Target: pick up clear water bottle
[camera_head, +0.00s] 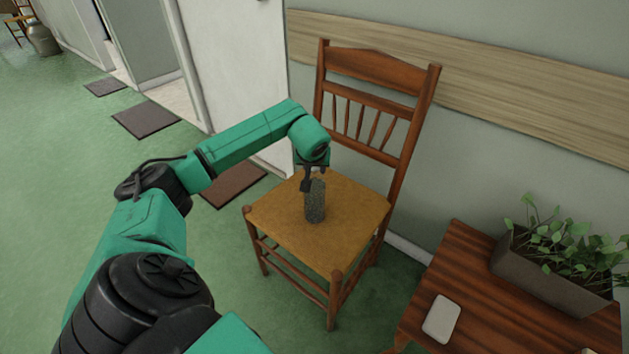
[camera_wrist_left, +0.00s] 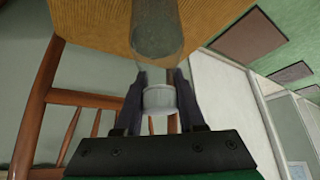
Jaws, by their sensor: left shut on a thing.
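The clear water bottle (camera_head: 315,203) stands upright on the woven seat (camera_head: 272,205) of a wooden chair. In the left wrist view the bottle (camera_wrist_left: 158,30) shows as a see-through body with a pale cap (camera_wrist_left: 159,98) toward the jaws. My left gripper (camera_head: 309,186) comes down from above at the bottle's top. In the left wrist view its two dark fingers (camera_wrist_left: 158,90) are shut on the bottle, one on each side of the cap end. The bottle's base appears to be at the seat. My right gripper is not in view.
The chair's backrest (camera_head: 372,70) rises behind the bottle, near the wall. A wooden table (camera_head: 480,275) at the lower right holds a planter (camera_head: 545,272) and a pale flat object (camera_head: 441,319). Mats (camera_head: 145,120) lie along the doors.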

